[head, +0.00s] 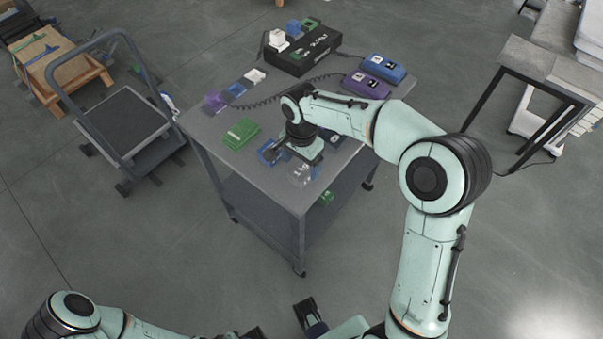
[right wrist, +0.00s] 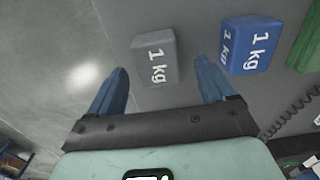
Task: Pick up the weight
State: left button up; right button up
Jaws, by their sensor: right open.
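A grey weight marked 1 kg (right wrist: 155,57) lies on the cart top near its edge, ahead of and between my right fingertips in the right wrist view. It also shows in the head view (head: 300,176), partly beside my right gripper (head: 305,152). My right gripper also shows in the right wrist view (right wrist: 161,68); its two blue fingers are apart with nothing held. A blue 1 kg weight (right wrist: 250,46) stands right of the right finger; a green weight (right wrist: 305,45) is cut off beyond it. My left gripper (head: 255,333) is mostly out of frame; its jaws are unclear.
The grey cart (head: 195,125) also carries small purple, blue and white blocks (head: 237,90), a black box (head: 305,55) with coiled cables, and blue (head: 383,69) and purple (head: 367,85) devices. A platform trolley (head: 110,120) stands left. A table (head: 540,68) stands right.

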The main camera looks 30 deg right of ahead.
aim_at(301, 169)
notch_tip(301, 169, down, 4)
jog(key=shift+s, duration=0.15)
grip_shut()
jog(key=shift+r, duration=0.15)
jog(key=shift+r, duration=0.1)
